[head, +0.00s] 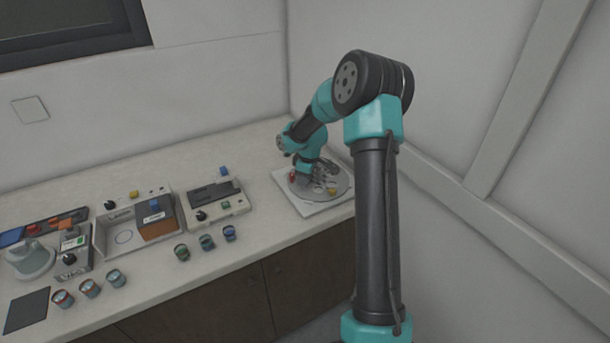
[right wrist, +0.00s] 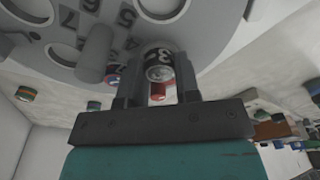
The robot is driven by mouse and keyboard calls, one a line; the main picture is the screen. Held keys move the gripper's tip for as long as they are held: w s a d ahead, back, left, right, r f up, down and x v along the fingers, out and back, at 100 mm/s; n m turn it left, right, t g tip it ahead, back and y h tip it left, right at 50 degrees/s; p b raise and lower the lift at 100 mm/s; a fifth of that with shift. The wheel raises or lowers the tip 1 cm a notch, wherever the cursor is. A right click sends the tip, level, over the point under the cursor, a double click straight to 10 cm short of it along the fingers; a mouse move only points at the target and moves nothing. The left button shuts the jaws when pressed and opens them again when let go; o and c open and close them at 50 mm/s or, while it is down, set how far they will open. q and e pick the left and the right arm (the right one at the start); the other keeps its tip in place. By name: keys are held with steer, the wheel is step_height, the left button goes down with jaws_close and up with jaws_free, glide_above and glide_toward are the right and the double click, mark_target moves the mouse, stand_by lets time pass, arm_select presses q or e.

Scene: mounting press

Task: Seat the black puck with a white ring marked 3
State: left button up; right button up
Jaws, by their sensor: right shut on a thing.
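My right gripper (head: 317,178) is over the round grey disc (head: 343,188) at the right end of the counter. In the right wrist view the fingers (right wrist: 158,82) are shut on the black puck marked 3 (right wrist: 160,56), whose pale band shows the number. The puck is right at the edge of the numbered disc (right wrist: 60,90); I cannot tell whether it sits in an opening. The disc has several round holes, printed numbers and a grey post (right wrist: 96,55). My left gripper is not in view.
The disc stands on a white plate (head: 287,188). Left of it are a control box (head: 228,205), an open tray unit (head: 112,240) and several small cylinders (head: 207,243) along the counter front. A dark mat (head: 27,310) lies at far left. Walls stand behind and right.

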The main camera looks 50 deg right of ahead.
steer(key=shift+f, duration=0.35)
steer(key=o, duration=1)
steer(key=shift+f, duration=0.1)
steer(key=shift+c, duration=0.2)
step_height(320, 180, up, 18)
steer(key=s, duration=0.2)
steer(key=shift+d+f, duration=0.2)
steer(key=shift+d, duration=0.25)
steer(key=shift+w+a, duration=0.1)
steer(key=shift+w, duration=0.05)
